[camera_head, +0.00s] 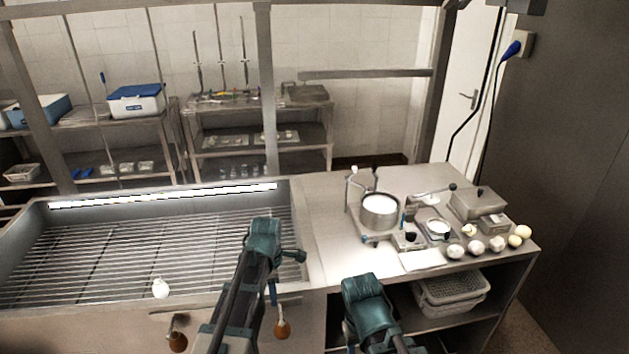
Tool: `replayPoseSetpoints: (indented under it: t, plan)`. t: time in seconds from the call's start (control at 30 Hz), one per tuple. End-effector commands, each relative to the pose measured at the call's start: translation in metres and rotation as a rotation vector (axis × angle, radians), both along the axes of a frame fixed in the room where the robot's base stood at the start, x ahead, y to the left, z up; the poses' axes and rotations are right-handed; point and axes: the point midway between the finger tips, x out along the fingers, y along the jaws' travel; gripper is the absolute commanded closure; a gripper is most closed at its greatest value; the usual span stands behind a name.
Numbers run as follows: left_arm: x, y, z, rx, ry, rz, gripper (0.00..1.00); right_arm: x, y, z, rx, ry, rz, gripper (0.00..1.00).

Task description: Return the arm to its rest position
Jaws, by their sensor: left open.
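My left arm reaches up from the bottom centre over the front right edge of the grated basin. My left gripper (288,272) is at its teal end, open, with nothing seen in it. It is small and partly hidden by the arm. My right arm (366,300) shows as a teal and dark link at the bottom, in front of the steel table; its gripper fingers are not seen.
The basin (130,255) holds a small white object (160,288). The steel table (325,225) bears a pot (380,211), several eggs (476,247) and a steel box (478,203). Perforated baskets (452,297) sit on its lower shelf. Brown-handled valves (282,329) hang at the basin front.

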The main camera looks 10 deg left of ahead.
Motion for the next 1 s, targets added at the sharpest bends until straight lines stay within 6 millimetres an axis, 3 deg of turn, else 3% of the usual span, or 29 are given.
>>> replayPoseSetpoints:
  t: [0.17, 0.4, 0.7, 0.83, 1.0]
  plan:
    - [-0.021, -0.022, 0.0, 0.009, 0.008, -0.253, 0.59, 0.0, 0.0, 0.0, 0.0, 0.0, 0.0, 0.5]
    - [-0.073, -0.071, 0.0, 0.032, 0.043, -0.976, 0.59, 0.0, 0.0, 0.0, 0.0, 0.0, 0.0, 0.5]
    - [-0.132, -0.111, 0.001, 0.04, 0.101, -1.807, 0.59, 0.0, 0.0, 0.0, 0.0, 0.0, 0.0, 0.5]
    - [-0.147, -0.119, 0.001, 0.039, 0.122, -2.027, 0.59, 0.0, 0.0, 0.0, 0.0, 0.0, 0.0, 0.5]
    - [-0.155, -0.123, 0.001, 0.035, 0.135, -2.158, 0.59, 0.0, 0.0, 0.0, 0.0, 0.0, 0.0, 0.5]
